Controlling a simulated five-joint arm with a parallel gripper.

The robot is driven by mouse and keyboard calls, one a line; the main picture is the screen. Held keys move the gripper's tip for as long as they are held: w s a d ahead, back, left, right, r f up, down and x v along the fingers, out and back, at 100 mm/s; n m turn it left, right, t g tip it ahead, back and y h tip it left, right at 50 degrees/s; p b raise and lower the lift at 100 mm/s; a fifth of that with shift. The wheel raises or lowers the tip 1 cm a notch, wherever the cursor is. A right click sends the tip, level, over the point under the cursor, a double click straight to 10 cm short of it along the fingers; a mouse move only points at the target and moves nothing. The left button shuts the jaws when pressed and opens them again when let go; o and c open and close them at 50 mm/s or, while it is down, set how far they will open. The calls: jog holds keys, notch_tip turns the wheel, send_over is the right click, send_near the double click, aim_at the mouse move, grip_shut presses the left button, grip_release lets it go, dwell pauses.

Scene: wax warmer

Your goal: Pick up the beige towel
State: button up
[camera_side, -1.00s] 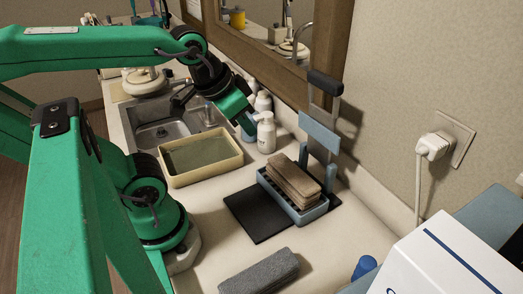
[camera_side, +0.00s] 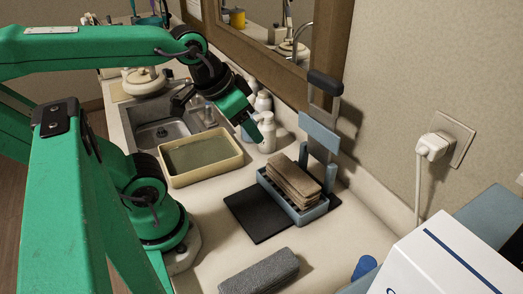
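The beige towel (camera_side: 296,180) lies folded in layers in a blue slatted rack (camera_side: 311,215), which stands on a black mat (camera_side: 252,217) on the counter. My gripper (camera_side: 256,132) hangs above the counter, up and to the left of the towel and clear of it, in front of the white bottles. Its fingers are small and dark against the bottles, so I cannot tell how far apart they are. I see nothing held in it.
A blue press with a black handle (camera_side: 325,82) rises behind the rack. A yellow-rimmed basin (camera_side: 203,178) stands left, with white bottles (camera_side: 267,133) behind it. A grey folded towel (camera_side: 259,272) lies in front. A white box (camera_side: 448,258) fills the lower right.

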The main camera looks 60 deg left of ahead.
jog(key=o, duration=0.5)
jog(key=shift+w, duration=0.1)
jog(key=m+g, duration=0.5)
jog(key=m, duration=1.1)
send_over(293, 172)
jog(key=f, duration=1.1)
jog(key=shift+s+d+f, duration=0.1)
jog(key=shift+s+d, duration=0.05)
jog(key=shift+s, duration=0.25)
jog(key=shift+w+f+m+g, duration=0.3)
jog(key=shift+f+m, duration=0.2)
jog(key=shift+f, duration=4)
jog(key=c, duration=1.2)
